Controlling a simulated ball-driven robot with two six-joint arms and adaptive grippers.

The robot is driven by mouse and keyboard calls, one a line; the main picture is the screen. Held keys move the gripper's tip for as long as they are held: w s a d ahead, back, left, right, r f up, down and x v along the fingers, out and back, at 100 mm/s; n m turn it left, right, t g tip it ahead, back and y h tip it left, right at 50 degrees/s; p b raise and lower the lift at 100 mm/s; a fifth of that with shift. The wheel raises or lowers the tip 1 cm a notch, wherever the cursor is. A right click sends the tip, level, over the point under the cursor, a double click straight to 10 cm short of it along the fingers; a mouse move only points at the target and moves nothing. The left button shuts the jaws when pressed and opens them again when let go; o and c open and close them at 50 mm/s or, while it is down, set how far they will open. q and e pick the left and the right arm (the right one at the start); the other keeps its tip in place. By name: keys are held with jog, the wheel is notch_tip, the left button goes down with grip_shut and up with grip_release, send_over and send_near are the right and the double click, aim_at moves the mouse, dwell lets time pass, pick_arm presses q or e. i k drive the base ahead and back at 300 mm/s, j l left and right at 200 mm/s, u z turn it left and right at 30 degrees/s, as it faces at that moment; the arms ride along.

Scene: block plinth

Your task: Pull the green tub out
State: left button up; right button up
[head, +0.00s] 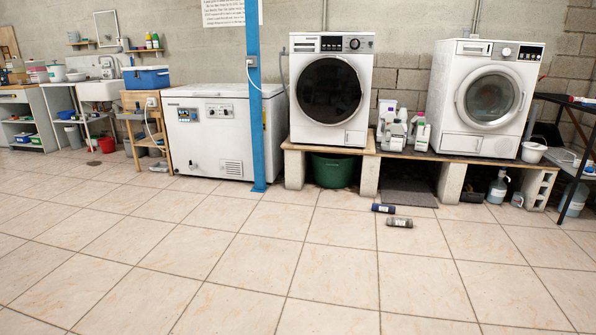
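The green tub (332,170) is on the floor under the plinth shelf (400,155), below the left washing machine (330,90). It sits in the bay between two pale block supports, with its front facing me and its upper edge close under the board. Its back part is hidden in shadow. Neither of my grippers shows in the head view.
Two dark cylinders (399,222) lie on the tiles in front of the plinth, right of the tub. A blue post (255,100) stands left of it, before a white chest freezer (222,135). A grey mat (408,194) lies right of the tub. The foreground floor is clear.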

aim_at(330, 170)
jog(key=i+u, duration=0.2)
jog(key=i, duration=2.45)
jog(key=i+j, duration=0.15)
jog(key=i, duration=2.25)
jog(key=i+z, duration=0.25)
jog(key=i, duration=0.15)
jog(key=i+j+z, duration=0.1)
jog(key=i+z, duration=0.15)
jog(key=i, duration=0.2)
jog(key=i+j+z, duration=0.25)
jog(key=i, duration=0.15)
